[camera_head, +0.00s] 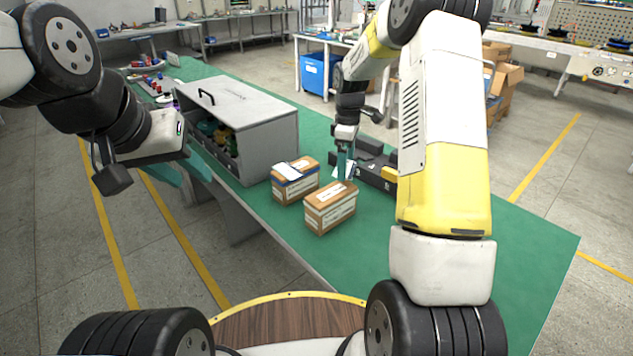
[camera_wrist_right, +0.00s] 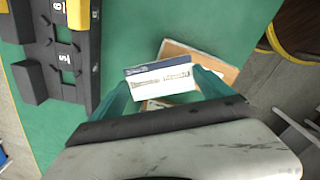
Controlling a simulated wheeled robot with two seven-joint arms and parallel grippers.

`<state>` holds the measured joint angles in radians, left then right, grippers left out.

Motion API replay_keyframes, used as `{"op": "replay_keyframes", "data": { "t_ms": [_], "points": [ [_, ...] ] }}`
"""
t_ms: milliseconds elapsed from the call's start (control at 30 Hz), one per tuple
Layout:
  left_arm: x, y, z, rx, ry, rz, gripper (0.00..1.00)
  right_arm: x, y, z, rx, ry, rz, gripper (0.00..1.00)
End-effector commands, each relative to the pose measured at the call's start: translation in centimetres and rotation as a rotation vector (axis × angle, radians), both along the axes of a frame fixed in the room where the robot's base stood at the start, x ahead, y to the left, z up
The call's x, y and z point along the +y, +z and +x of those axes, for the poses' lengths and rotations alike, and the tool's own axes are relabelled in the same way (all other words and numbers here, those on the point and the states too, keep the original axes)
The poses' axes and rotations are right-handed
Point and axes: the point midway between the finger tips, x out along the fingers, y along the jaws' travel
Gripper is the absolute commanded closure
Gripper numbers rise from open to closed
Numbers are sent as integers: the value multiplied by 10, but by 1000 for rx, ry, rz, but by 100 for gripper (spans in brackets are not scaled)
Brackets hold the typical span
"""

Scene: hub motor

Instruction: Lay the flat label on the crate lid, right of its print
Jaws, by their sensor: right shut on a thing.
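The crate is a grey box (camera_head: 275,155) with an open front and bins inside. My right gripper (camera_head: 345,165) is shut on a white label with a blue top band (camera_wrist_right: 158,82), which shows between the teal fingers in the right wrist view. It is right of the crate, near the cardboard boxes. My left gripper (camera_head: 198,186) looks open and empty at the table's left edge, in front of the crate.
Two cardboard boxes stand before the crate: one (camera_head: 282,194) with a blue band and white paper on top, the other (camera_head: 330,217) nearer. A black fixture (camera_head: 372,172) with yellow parts lies behind them. Green table (camera_head: 510,270) is clear at the right front.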

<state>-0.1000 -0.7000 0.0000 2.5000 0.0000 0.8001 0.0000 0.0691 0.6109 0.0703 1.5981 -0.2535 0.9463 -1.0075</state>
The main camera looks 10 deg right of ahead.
Motion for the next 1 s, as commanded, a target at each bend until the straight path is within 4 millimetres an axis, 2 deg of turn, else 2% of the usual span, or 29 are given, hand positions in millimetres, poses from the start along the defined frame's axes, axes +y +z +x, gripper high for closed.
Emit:
{"op": "replay_keyframes", "data": {
  "t_ms": [300, 500, 700, 1000],
  "points": [
    [0, 0, 0, 0, 0, 0, 64, -21, 9, 36, 1, 639, 2, 48],
    [0, 0, 0, 0, 0, 0, 64, -30, 12, 48, 2, 907, 4, 48],
    [0, 0, 0, 0, 0, 0, 64, -33, 13, 51, 3, 1007, 4, 48],
    [0, 0, 0, 0, 0, 0, 64, -32, 13, 51, 3, 1012, 4, 48]
  ]
}}
